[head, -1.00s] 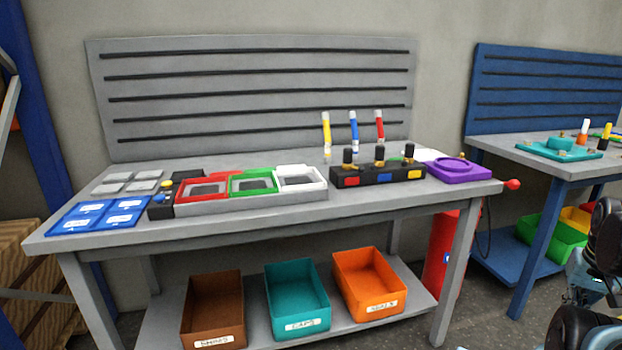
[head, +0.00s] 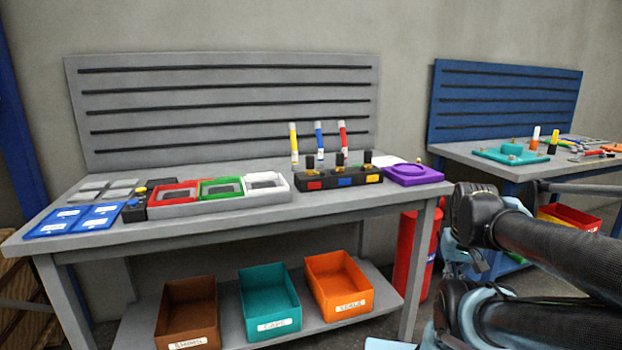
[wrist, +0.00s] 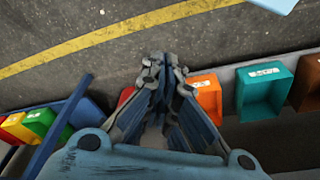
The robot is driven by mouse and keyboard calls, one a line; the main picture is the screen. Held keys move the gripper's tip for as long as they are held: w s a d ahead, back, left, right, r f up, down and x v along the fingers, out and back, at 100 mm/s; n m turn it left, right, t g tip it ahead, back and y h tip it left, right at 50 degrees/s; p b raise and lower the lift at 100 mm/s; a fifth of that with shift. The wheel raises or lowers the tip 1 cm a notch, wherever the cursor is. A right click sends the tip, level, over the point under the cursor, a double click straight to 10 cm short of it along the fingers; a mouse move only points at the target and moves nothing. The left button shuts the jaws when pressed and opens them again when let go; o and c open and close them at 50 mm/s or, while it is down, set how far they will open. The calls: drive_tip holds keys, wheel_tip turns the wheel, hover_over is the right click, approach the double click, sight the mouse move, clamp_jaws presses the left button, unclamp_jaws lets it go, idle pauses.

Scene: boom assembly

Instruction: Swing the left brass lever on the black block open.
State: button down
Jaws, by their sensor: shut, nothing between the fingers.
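The black block (head: 328,186) lies on the grey workbench, right of its middle, with red, blue and yellow squares along its front. Several small brass parts with upright black knobs stand along its top. The left brass lever (head: 310,168) is the one above the red square, and its black knob points up. My gripper (wrist: 162,62) is shut and empty in the wrist view. It points down over the floor in front of the bench, well away from the block. The block is outside the wrist view.
The grey workbench (head: 235,217) has red, green and white trays (head: 175,193) left of the block and a purple fixture (head: 414,177) to its right. Yellow, blue and red-topped tubes (head: 319,140) stand behind it. Open bins (head: 272,320) sit on the lower shelf. A red extinguisher (head: 405,255) stands by the right leg.

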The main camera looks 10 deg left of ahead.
sight(315, 172)
drive_tip(key=w+a+r+n+h, duration=0.4)
drive_tip(key=w+a+r+n, duration=1.15)
drive_tip(key=r, duration=0.25)
drive_tip(key=s+a+r+n+t+h, duration=0.1)
drive_tip(key=a+r+n+t, duration=0.2)
drive_tip(key=a+n, duration=0.85)
drive_tip(key=s+a+r+n+t, duration=0.1)
drive_tip(key=a+r+n+t, duration=0.15)
drive_tip(key=a, duration=1.85)
drive_tip(key=shift+m, duration=0.25)
drive_tip(key=x, duration=0.9)
drive_tip(key=shift+w+d+r, duration=0.1)
drive_tip(key=shift+w+d, duration=0.15)
drive_tip(key=shift+d, duration=0.15)
drive_tip(key=shift+w+d, duration=0.6)
drive_tip(key=shift+w, duration=0.25)
drive_tip(key=shift+w+d, duration=0.35)
drive_tip(key=shift+w, duration=0.25)
drive_tip(key=shift+s+a, duration=0.1)
